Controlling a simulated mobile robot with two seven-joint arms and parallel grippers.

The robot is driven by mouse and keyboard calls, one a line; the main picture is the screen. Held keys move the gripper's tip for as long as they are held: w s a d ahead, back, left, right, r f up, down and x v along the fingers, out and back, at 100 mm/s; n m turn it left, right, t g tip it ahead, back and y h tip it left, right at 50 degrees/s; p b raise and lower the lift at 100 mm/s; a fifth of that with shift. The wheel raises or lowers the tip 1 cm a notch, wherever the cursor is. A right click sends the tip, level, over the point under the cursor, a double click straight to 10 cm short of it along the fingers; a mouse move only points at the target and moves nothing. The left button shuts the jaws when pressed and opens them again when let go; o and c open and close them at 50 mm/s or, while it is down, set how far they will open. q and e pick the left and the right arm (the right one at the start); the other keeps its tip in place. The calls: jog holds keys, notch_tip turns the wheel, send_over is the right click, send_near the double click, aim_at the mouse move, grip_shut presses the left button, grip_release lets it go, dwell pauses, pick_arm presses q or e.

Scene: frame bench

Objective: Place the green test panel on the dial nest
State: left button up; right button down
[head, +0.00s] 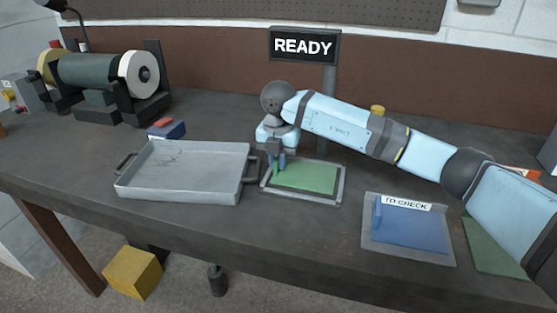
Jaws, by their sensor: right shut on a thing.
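The green test panel (308,178) lies flat, or nearly flat, within the grey rim of a shallow nest (318,202) in the middle of the bench. I take this to be the dial nest, though no dial shows. My right gripper (277,170) points down at the panel's left edge. It is shut on the panel, seemingly at a small green upright part there. I cannot tell whether the panel is fully seated or slightly above the nest floor. My left gripper is not in view.
A grey metal tray (185,195) stands close left of the nest. A blue panel (410,232) lies in a "TO CHECK" tray at right, beside a green mat (492,250) partly hidden by my arm. A READY sign (303,46) stands behind. A grinder (95,72) is back left.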

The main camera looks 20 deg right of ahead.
jog(key=shift+f, duration=0.2)
jog(key=c, duration=1.2)
grip_release()
jog(key=shift+o, duration=0.2)
jog(key=shift+r, duration=0.1)
notch_tip(320, 180, up, 8)
jog(key=shift+f+p, duration=0.1)
jog(key=shift+p, duration=0.3)
